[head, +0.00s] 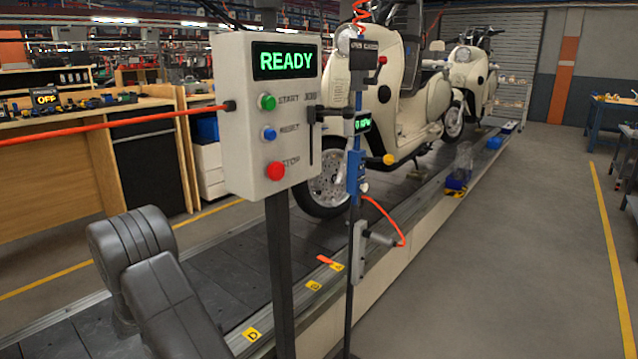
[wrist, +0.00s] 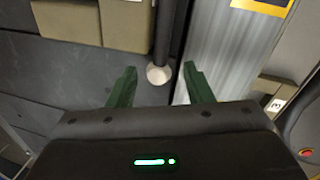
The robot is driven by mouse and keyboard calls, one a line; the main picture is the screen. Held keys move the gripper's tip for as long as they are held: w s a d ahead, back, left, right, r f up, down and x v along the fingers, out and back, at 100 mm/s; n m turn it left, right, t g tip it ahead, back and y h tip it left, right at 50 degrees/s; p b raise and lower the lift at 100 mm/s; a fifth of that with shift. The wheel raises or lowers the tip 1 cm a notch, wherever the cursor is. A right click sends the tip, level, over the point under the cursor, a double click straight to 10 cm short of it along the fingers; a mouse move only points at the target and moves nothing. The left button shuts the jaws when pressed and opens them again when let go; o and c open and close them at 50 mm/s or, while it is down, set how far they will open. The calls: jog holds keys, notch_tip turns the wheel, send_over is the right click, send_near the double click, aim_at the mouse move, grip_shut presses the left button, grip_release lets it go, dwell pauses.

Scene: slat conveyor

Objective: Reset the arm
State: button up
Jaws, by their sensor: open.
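My gripper (wrist: 159,72) shows in the wrist view with its two green fingers spread apart and nothing held between them. A dark pole (wrist: 163,30) with a pale round end (wrist: 158,74) appears beyond the gap between the fingers; I cannot tell how far off it is. In the head view, dark grey links of my arm are at the lower left, and the gripper itself is out of that picture.
A control box (head: 262,115) reading READY stands on a post near the conveyor (head: 225,270). A tool stand (head: 357,180) with a red hose is beside it. Cream scooters (head: 400,95) stand on the conveyor. A workbench (head: 75,165) is at left; the floor (head: 500,260) at right is clear.

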jog(key=shift+r, duration=0.1)
jog(key=shift+w+a+r, duration=0.1)
jog(key=shift+a+r, duration=0.05)
jog(key=shift+r, duration=0.05)
notch_tip(320, 180, up, 14)
jog(key=s+d+p, duration=0.1)
jog(key=d+p, duration=0.1)
jog(key=p, duration=0.2)
jog(key=f+b, duration=0.1)
jog(key=f, duration=0.4)
jog(key=a+f+b, duration=0.1)
jog(key=f, duration=0.4)
jog(key=w+a+f+b, duration=0.1)
jog(key=f+b, duration=0.1)
jog(key=f, duration=0.2)
jog(key=shift+f, duration=0.4)
jog(key=shift+s+d, duration=0.3)
jog(key=shift+d, duration=0.15)
jog(key=shift+r, duration=0.1)
jog(key=shift+d, duration=0.1)
